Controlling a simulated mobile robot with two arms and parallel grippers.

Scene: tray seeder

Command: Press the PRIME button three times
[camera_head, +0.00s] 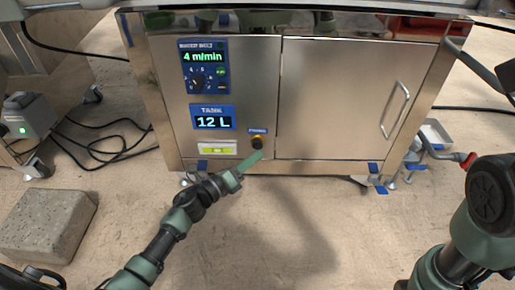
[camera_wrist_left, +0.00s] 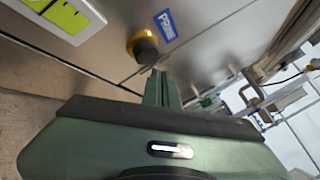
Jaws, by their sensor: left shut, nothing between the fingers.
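The PRIME button (camera_head: 257,143) is a dark round button on a yellow base, low on the steel cabinet front, under a small blue label. It also shows in the left wrist view (camera_wrist_left: 144,47), beside the blue PRIME label (camera_wrist_left: 167,25). My left gripper (camera_head: 258,156) is shut and empty. Its fingertips are just below the button in the head view. In the left wrist view the fingertips (camera_wrist_left: 158,74) are close to the button's edge; I cannot tell whether they touch. My right arm shows at the lower right, but its gripper is out of view.
Above the button are a tank display reading 12 L (camera_head: 213,122) and a speed panel reading 4 m/min (camera_head: 204,66). A cabinet door (camera_head: 340,100) with a handle is to the right. A concrete block (camera_head: 45,222) lies on the floor at left. The floor in front is clear.

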